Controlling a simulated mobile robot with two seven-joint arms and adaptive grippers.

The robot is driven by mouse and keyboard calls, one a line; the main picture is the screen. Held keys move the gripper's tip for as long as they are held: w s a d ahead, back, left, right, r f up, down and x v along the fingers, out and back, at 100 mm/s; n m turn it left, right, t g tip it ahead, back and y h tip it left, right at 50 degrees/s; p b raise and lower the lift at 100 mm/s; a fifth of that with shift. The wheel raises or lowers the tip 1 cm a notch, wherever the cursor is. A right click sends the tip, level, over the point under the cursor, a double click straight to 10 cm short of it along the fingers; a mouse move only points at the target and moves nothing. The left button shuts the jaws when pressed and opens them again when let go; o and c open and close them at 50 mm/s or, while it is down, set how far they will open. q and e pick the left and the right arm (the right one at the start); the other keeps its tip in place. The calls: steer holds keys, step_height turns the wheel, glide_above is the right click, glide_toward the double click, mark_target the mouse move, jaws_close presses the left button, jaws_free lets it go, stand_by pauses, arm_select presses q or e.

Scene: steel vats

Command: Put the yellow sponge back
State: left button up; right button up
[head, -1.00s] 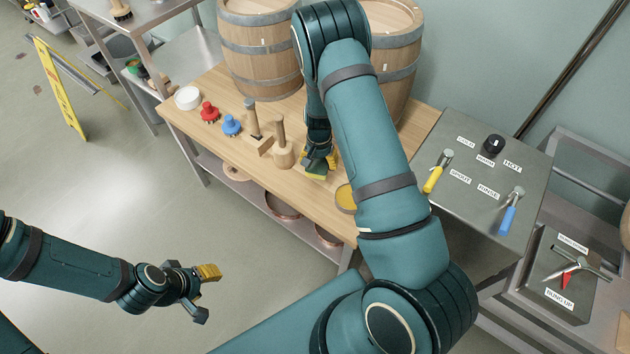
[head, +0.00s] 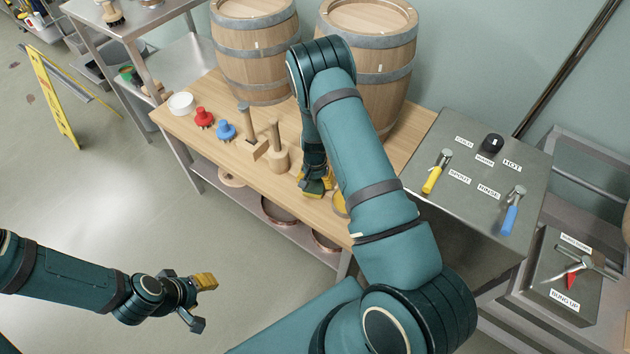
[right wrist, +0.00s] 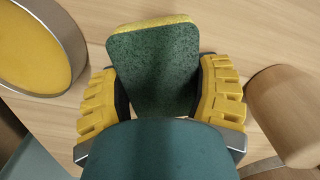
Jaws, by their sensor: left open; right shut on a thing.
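The yellow sponge has a dark green scouring face and a yellow edge; it shows in the right wrist view (right wrist: 155,65). My right gripper (right wrist: 158,75) is shut on it, with a yellow ribbed finger at each side. In the head view my right gripper (head: 316,183) holds the sponge (head: 312,188) low over the front part of the wooden table (head: 205,86), right of the wooden mallets. I cannot tell whether the sponge touches the wood. My left gripper (head: 200,301) is open and empty over the floor at lower left.
A round metal-rimmed thing with a yellow face (right wrist: 40,40) is close left of the sponge in the right wrist view. A wooden mallet (head: 279,155), a blue brush (head: 226,131) and a red brush (head: 204,117) stand on the table. Two barrels (head: 255,55) stand behind.

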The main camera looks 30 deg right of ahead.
steer(key=o, duration=1.1)
steer(key=shift+f, duration=0.1)
steer(key=shift+c, duration=0.2)
steer(key=shift+r, duration=0.3)
step_height(320, 180, up, 10)
steer(key=p, duration=0.3)
steer(key=s+a+n+y, duration=0.2)
steer(key=s+a+n, duration=0.1)
steer(key=s+a, duration=0.6)
steer(key=s+a+r+n+t+y, duration=0.1)
steer(key=s+a+n, duration=0.3)
steer(key=s+a, duration=0.4)
steer(key=a+y, duration=0.1)
steer(key=a, duration=0.4)
steer(key=shift+s+t, duration=0.3)
steer(key=shift+s, duration=0.05)
